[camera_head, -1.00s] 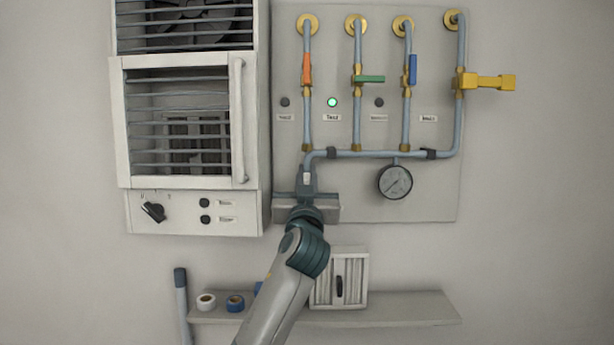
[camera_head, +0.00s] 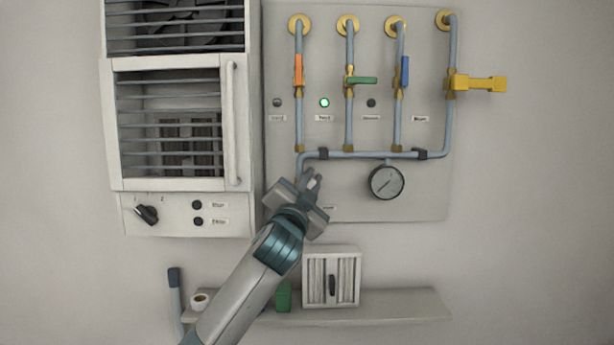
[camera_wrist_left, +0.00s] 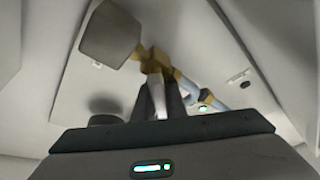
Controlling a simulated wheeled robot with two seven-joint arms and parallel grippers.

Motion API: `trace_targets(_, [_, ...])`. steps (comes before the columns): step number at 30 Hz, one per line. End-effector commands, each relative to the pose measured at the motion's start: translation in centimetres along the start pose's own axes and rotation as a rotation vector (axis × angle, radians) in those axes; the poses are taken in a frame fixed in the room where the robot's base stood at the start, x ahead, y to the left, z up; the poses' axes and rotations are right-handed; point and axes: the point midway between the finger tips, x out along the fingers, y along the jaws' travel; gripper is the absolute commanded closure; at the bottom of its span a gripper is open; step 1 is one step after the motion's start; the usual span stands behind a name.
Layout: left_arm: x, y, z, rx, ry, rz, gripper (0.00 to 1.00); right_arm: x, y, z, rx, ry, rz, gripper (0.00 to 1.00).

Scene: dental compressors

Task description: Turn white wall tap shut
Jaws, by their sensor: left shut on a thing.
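The white wall tap's handle (camera_wrist_left: 158,102) shows in the left wrist view as a pale lever below a brass valve body (camera_wrist_left: 153,62). My left gripper (camera_wrist_left: 158,92) is shut on this lever, with a dark finger on either side. In the head view my left gripper (camera_head: 312,178) is at the lower left of the pipe panel, under the left end of the horizontal pipe, and is tilted to the right. The gripper hides the tap there, so its exact angle is hard to tell. My right gripper is not in view.
Upper taps have orange (camera_head: 298,70), green (camera_head: 362,81), blue (camera_head: 405,72) and yellow (camera_head: 480,84) handles. A round gauge (camera_head: 386,182) hangs close to the right of the gripper. A slatted cabinet (camera_head: 172,125) stands left. A shelf (camera_head: 400,304) with a small box (camera_head: 332,275) is below.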

Motion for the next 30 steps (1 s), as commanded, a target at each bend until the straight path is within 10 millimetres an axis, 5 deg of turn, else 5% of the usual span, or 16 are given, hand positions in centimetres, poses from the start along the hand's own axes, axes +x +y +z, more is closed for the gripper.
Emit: trace_targets(30, [-0.5, 3.1, 1.3, 0.762, -0.001, 0.317, 1.00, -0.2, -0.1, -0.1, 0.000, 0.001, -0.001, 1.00])
